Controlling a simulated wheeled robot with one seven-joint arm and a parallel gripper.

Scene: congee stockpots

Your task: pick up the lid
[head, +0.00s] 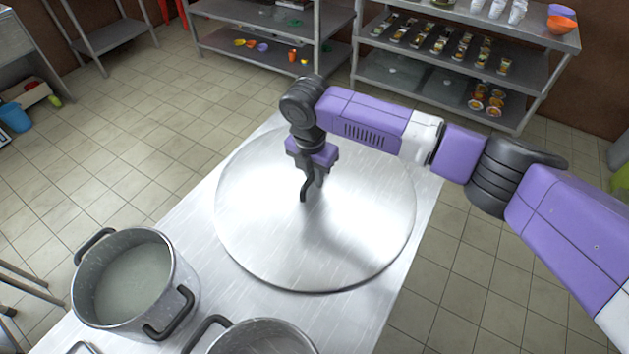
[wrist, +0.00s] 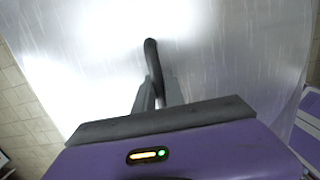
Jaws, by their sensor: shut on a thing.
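The lid (head: 262,235) is a large, round, shiny metal disc over the steel table. It lies roughly flat, and I cannot tell whether its rim touches the tabletop. In the wrist view the lid's bright surface (wrist: 225,60) fills most of the picture. Its dark curved handle (wrist: 151,60) stands between my fingertips. My gripper (head: 312,183) points down near the middle of the lid and is shut on the handle. My fingers (wrist: 158,92) hide the lower part of the handle in the wrist view.
A stockpot (head: 135,280) with pale contents stands at the table's front left. A second pot (head: 262,338) is cut off at the bottom edge. Shelves (head: 455,60) with cups and small dishes stand at the back. Tiled floor (head: 150,140) lies open to the left.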

